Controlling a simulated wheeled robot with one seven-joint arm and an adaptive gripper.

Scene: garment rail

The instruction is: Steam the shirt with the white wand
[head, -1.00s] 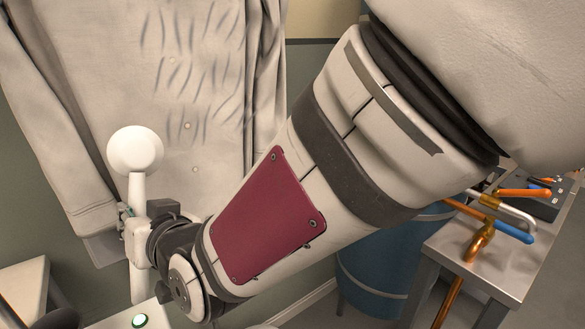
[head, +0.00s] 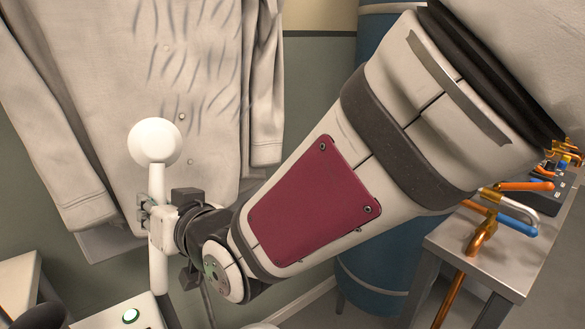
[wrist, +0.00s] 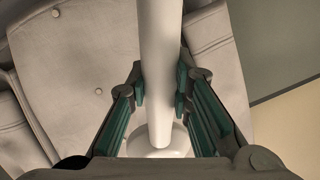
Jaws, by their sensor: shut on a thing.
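The white wand (head: 155,143) has a round ball head at its top and a straight handle. My gripper (head: 152,218) is shut around the handle below the head and holds the wand upright. In the wrist view, the two green-padded fingers of my gripper (wrist: 161,85) press on both sides of the wand's handle (wrist: 160,35). The pale shirt (head: 100,100) hangs behind the wand, its front showing buttons and a patch of dark crease marks. The ball head appears in front of the shirt's lower front, below the creases. I cannot tell whether it touches the cloth.
A metal bench (head: 470,255) with orange and blue pipes stands at the right. A blue barrel (head: 385,250) is behind my arm. A white surface with a green-lit button (head: 131,316) is at the bottom left. My arm covers much of the middle.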

